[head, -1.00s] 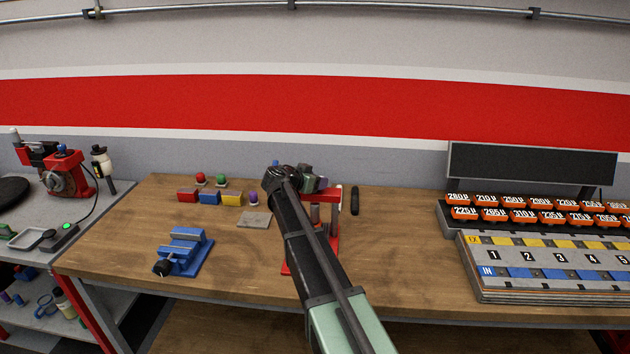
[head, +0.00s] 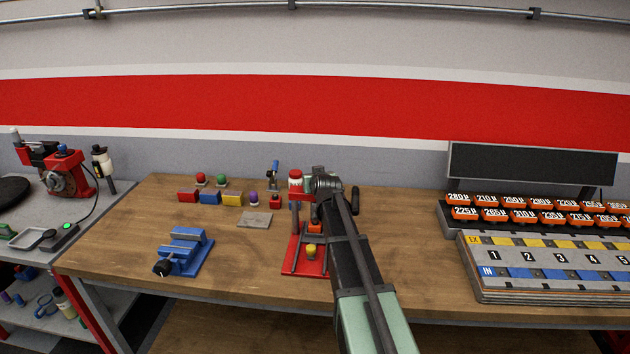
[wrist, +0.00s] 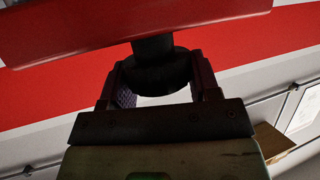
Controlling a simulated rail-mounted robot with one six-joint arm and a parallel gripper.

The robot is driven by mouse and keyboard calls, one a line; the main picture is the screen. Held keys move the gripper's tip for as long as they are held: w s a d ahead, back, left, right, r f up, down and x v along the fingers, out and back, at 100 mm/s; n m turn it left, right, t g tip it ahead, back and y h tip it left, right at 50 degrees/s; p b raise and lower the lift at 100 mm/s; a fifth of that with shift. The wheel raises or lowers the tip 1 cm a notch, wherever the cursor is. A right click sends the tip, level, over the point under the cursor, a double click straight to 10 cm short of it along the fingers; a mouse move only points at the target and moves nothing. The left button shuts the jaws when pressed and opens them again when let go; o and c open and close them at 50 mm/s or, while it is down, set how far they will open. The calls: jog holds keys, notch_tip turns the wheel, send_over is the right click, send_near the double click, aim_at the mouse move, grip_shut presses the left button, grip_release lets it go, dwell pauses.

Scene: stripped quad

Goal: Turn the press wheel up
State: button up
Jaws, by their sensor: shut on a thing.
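The red press stands on the bench in the head view, its red base plate (head: 298,262) flat on the wood and its upper part partly hidden behind my arm. My gripper (wrist: 155,80) is at the top of the press; in the head view its fingers are hidden. In the wrist view its two fingers are on either side of a dark round knob (wrist: 153,48), shut on it. The knob joins a red bar (wrist: 100,28) across the top of that view; it looks like part of the press wheel, but the whole wheel does not show.
A blue vise (head: 187,250) stands left of the press. Coloured blocks, such as the yellow one (head: 232,198), and a grey plate (head: 255,220) lie behind it. A rack of orange labelled pieces (head: 530,210) fills the right. Bare bench lies between press and rack.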

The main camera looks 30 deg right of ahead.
jog(key=n+y, duration=0.3)
jog(key=y, duration=0.1)
jog(key=shift+d+n+y, duration=0.1)
jog(key=shift+n+y, duration=0.2)
jog(key=shift+n, duration=0.1)
jog(key=n+y, duration=0.3)
jog(key=y, duration=0.1)
jog(key=shift+n+g, duration=0.3)
jog(key=n+g+y, duration=0.2)
jog(key=n+y, duration=0.1)
jog(key=shift+f+n+g+y, duration=0.1)
jog(key=shift+n+g+y, duration=0.5)
jog(key=shift+n+y, duration=0.25)
jog(key=shift+s, duration=0.1)
jog(key=o, duration=0.9)
